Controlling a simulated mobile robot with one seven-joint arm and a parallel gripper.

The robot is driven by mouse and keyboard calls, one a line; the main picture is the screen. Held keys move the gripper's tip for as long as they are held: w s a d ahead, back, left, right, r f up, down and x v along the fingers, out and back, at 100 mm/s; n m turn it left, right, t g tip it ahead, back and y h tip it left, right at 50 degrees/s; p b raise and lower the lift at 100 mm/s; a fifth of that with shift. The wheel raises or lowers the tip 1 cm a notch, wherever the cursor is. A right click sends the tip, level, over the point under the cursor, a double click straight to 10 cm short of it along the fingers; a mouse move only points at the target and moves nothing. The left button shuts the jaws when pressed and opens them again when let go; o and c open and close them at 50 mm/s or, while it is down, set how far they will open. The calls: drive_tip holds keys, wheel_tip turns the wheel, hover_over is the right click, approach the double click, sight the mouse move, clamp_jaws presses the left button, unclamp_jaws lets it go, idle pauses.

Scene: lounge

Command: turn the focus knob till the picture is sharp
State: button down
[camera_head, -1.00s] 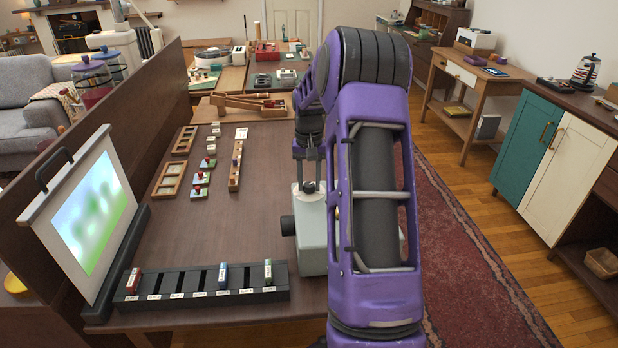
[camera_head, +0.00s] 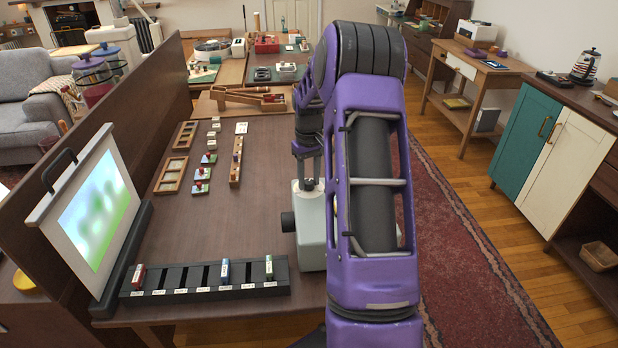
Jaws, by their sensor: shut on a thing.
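The projector, a pale grey box (camera_head: 312,232) with a dark lens at its left side, stands on the brown table, partly hidden behind my purple arm. My gripper (camera_head: 308,184) points down at the top of the projector and is shut on the focus knob, which is mostly hidden between the fingers. The screen (camera_head: 97,206) stands at the table's left edge, tilted, with a black handle on top. Its picture is a blurred mix of green, white and pale blue, with no clear outlines.
A black slotted rack (camera_head: 205,281) with several labelled slots and a few coloured slides lies at the table's front. Wooden frames (camera_head: 171,175) and small blocks lie farther back. A long wooden holder (camera_head: 236,160) stands near the middle. The table between screen and projector is clear.

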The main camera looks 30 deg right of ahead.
sight(309, 181)
drive_tip(key=shift+c, duration=2.2)
unclamp_jaws()
wheel_tip(309, 181, up, 18)
drive_tip(key=p, duration=0.1)
drive_tip(key=shift+f+p, duration=0.25)
drive_tip(key=shift+p, duration=0.15)
